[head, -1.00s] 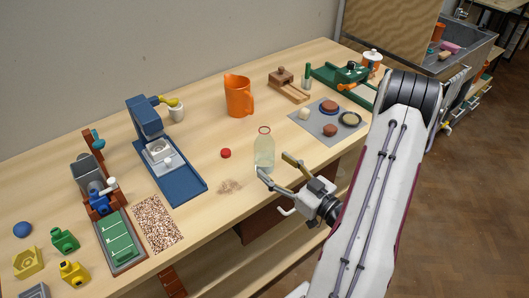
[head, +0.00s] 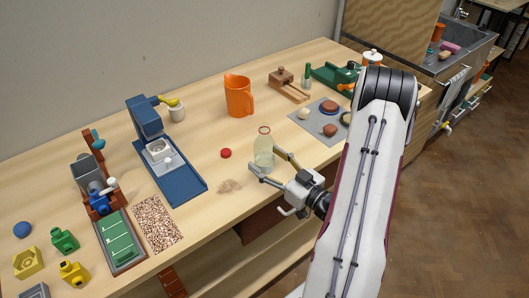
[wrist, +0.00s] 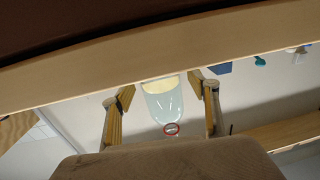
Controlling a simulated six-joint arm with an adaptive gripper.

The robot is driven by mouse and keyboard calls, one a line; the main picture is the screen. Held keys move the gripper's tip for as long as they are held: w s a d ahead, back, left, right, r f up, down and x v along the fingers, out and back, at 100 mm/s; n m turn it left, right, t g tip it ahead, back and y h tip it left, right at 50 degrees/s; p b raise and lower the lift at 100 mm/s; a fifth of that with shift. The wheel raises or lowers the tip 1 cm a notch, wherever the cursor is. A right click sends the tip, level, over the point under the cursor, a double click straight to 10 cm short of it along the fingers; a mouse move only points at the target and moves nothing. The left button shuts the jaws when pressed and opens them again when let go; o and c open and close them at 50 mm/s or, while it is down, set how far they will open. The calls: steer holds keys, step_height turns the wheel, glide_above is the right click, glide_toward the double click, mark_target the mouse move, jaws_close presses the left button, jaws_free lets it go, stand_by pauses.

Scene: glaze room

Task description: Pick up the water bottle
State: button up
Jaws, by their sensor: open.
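The water bottle (head: 264,150) is clear and pale, with a red ring at its open mouth, and stands upright near the table's front edge. In the wrist view my gripper (wrist: 162,110) has a gap between each finger and the bottle. A red cap (head: 226,153) lies on the table left of the bottle.
An orange pitcher (head: 238,97) stands behind the bottle. A grey mat (head: 316,132) with several round pieces lies to the right. A blue press (head: 186,186) and a speckled mat (head: 157,222) are at left.

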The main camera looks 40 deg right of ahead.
steer(key=shift+w+a, duration=0.1)
steer(key=shift+w, duration=0.6)
steer(key=c, duration=1.4)
